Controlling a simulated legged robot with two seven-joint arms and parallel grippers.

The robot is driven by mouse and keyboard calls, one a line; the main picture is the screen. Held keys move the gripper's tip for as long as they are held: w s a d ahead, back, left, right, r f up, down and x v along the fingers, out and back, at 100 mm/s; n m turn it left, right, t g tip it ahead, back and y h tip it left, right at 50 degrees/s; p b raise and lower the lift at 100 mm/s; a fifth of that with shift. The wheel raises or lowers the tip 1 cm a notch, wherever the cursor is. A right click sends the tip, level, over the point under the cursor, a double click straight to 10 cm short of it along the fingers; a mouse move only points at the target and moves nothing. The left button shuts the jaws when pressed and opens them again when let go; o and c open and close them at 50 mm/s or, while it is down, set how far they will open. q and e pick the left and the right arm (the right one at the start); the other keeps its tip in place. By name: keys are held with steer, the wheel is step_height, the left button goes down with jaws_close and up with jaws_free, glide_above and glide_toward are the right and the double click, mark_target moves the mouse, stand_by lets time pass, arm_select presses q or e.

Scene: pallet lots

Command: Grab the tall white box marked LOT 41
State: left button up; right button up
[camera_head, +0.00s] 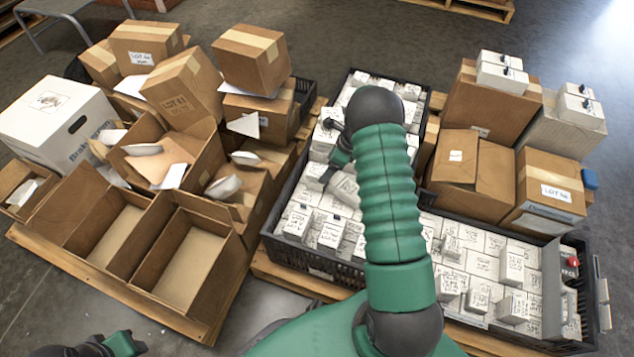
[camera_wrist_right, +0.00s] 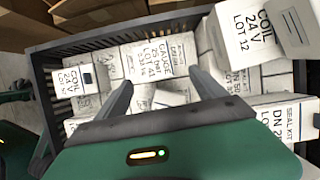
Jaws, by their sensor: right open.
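In the right wrist view, a white box (camera_wrist_right: 155,62) with printed text reading GAUGE and LOT 41 stands among other white boxes in a black crate (camera_wrist_right: 42,75). My right gripper (camera_wrist_right: 163,90) is open, its fingers pointing at this box with nothing clearly held between them. In the head view my right gripper (camera_head: 335,168) is low over the left black crate (camera_head: 327,266), partly hidden by my own arm. I cannot tell which box there is LOT 41. My left gripper (camera_head: 105,345) shows only partly at the bottom left edge; its jaws are unclear.
A white COIL box marked LOT 12 (camera_wrist_right: 248,35) stands close on the right. Other white boxes crowd the crate. A second crate (camera_head: 597,312) of white boxes is at the right. Cardboard boxes (camera_head: 472,170) stand behind it; open cartons (camera_head: 190,265) fill the left pallet.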

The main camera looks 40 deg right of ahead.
steer(key=x, duration=0.2)
steer(key=shift+w+f+b, duration=0.1)
steer(key=shift+f+b, duration=0.2)
steer(key=b+x, duration=0.2)
steer(key=a+b+x, duration=0.1)
steer(key=b+x, duration=0.1)
steer(key=x, duration=0.1)
steer(key=shift+w, duration=0.3)
steer(key=shift+r, duration=0.15)
arm_select(q)
steer(key=x, duration=0.2)
steer(key=s+x, duration=0.1)
steer(key=x, duration=0.2)
steer(key=shift+f, duration=0.2)
arm_select(e)
jaws_close()
